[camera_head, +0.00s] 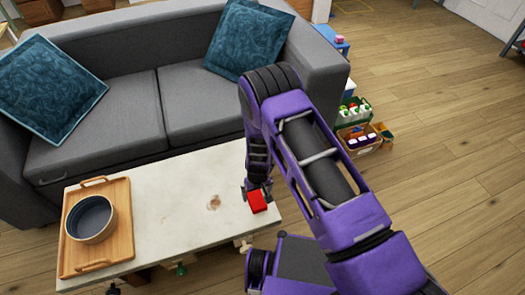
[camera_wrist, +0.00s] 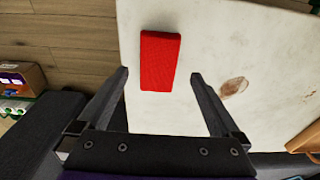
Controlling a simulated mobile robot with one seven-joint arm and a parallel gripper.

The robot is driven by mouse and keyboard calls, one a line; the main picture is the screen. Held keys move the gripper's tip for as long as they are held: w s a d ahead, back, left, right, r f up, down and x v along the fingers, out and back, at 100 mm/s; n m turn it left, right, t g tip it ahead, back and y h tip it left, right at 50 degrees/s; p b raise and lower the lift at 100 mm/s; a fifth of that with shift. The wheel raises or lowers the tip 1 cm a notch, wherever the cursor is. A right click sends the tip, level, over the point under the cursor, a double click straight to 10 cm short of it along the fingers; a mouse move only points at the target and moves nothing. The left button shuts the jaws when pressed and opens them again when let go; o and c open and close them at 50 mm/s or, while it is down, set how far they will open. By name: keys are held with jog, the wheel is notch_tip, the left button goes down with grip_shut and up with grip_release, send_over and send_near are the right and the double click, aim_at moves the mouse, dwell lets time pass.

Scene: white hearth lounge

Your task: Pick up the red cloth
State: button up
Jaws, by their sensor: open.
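The red cloth (camera_head: 258,201) is a small folded block lying flat on the right end of the pale coffee table (camera_head: 165,210). In the wrist view the red cloth (camera_wrist: 160,61) lies just beyond my fingertips, in line with the space between them but nearer the left finger. My gripper (camera_wrist: 158,75) is open and empty, with its two dark fingers spread apart over the table. In the head view my gripper (camera_head: 257,187) is right at the cloth, and my arm covers part of the table's right end. I cannot tell the height of the fingers above the table.
A wooden tray (camera_head: 122,225) with a dark bowl (camera_head: 91,219) stands at the table's left end. A brown stain (camera_head: 214,202) marks the tabletop near the cloth. A grey sofa (camera_head: 125,110) is behind the table. Crates (camera_head: 357,125) with bottles stand on the floor at right.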

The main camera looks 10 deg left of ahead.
aim_at(256, 199)
jog(key=shift+w+a+f+b, duration=0.1)
jog(key=shift+w+f+b, duration=0.1)
jog(key=shift+f, duration=0.8)
jog(key=shift+w+a+f+b, duration=0.1)
jog(key=shift+w+f, duration=0.1)
jog(key=shift+f, duration=0.8)
jog(key=shift+w+f+b, duration=0.15)
jog(key=shift+w+f, duration=0.05)
jog(key=shift+f, duration=0.8)
jog(key=c, duration=1.2)
jog(key=shift+r, duration=0.1)
jog(key=shift+c, duration=0.2)
notch_tip(256, 199, up, 10)
jog(key=p, duration=0.1)
